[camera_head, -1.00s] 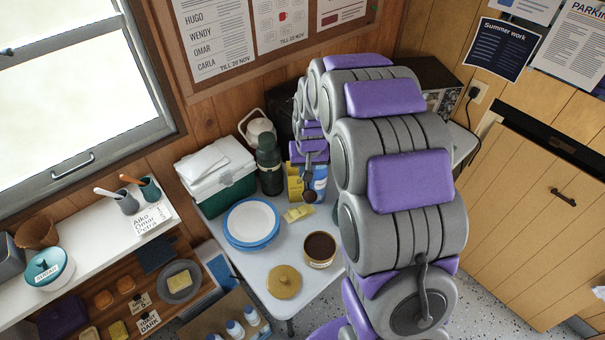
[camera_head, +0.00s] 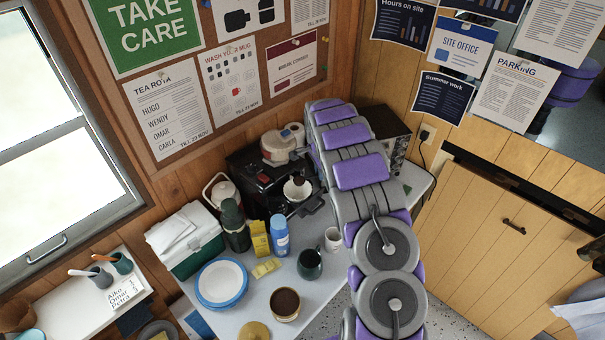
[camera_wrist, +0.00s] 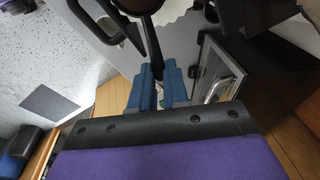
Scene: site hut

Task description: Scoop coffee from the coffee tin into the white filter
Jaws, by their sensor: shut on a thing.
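The coffee tin (camera_head: 285,303) stands open on the table, with brown coffee inside. Its gold lid (camera_head: 255,331) lies nearby. The white filter (camera_head: 294,195) sits at the black coffee machine at the back. A dark scoop (camera_head: 299,182) shows over the filter in the head view. In the wrist view my gripper (camera_wrist: 160,76) has blue fingers shut on the scoop's dark handle (camera_wrist: 151,45). The brown scoop bowl lies at the top edge, beside what looks like the filter's wavy white rim (camera_wrist: 182,17). In the head view my arm hides the gripper. I cannot tell how full the scoop is.
A dark green mug (camera_head: 310,264), a white mug (camera_head: 333,239), a blue bottle (camera_head: 279,236), a yellow box (camera_head: 260,239) and a flask (camera_head: 235,227) stand before the machine. A blue-rimmed plate (camera_head: 221,286) lies left. A black oven-like box (camera_head: 385,135) stands right of the machine.

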